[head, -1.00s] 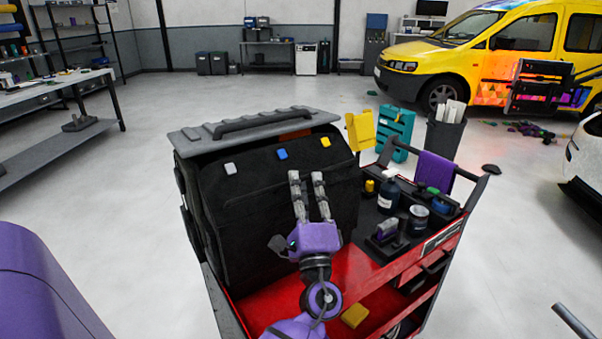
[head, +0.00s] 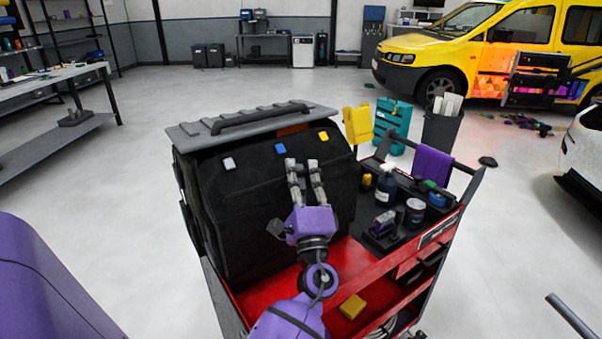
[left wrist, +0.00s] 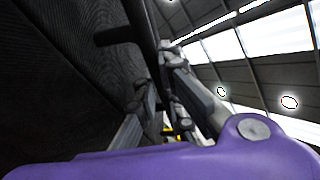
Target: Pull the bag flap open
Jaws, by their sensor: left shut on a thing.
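The black bag (head: 235,215) stands upright on the red cart, with a grey ridged lid and handle (head: 262,118) on top. Its front flap (head: 250,180) hangs down, with a white, a blue and a yellow tab along its upper edge. My left gripper (head: 303,163) is at the right part of the flap, just below the blue and yellow tabs, shut on the flap. In the left wrist view, a dark strip (left wrist: 146,35) runs down between the fingers (left wrist: 165,100), with dark fabric at the left. The exact grip is partly hidden. My right gripper is not in view.
Bottles and a cup (head: 415,210) stand on the cart's right side. A purple cloth (head: 433,165) hangs at its rail. A bin (head: 441,132) stands behind.

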